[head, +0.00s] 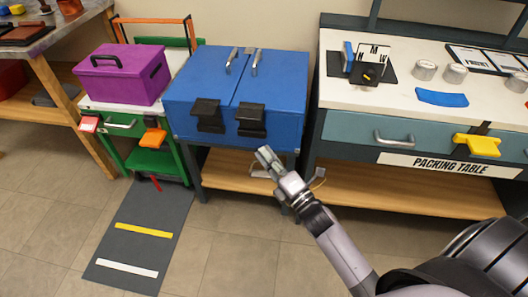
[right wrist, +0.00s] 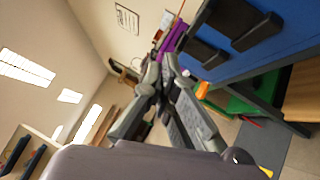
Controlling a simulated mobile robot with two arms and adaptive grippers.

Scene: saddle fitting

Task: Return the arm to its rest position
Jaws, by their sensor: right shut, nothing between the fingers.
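My right gripper (head: 268,158) is in front of the lower edge of the blue two-door box (head: 190,95), below its black latches. Its fingers are together and hold nothing. In the right wrist view my right gripper (right wrist: 160,68) shows its fingers meeting at the tips. The blue box (right wrist: 262,35) is at the upper right there. My right arm reaches in from the lower right of the head view. My left gripper is in neither view.
A purple case (head: 118,80) sits on a green cart (head: 160,160) at the left. The packing table (head: 390,90), with its yellow clamp (head: 477,145), stands at the right. A dark floor mat (head: 135,245) lies at lower left. Open floor (head: 235,250) lies in front of the blue box.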

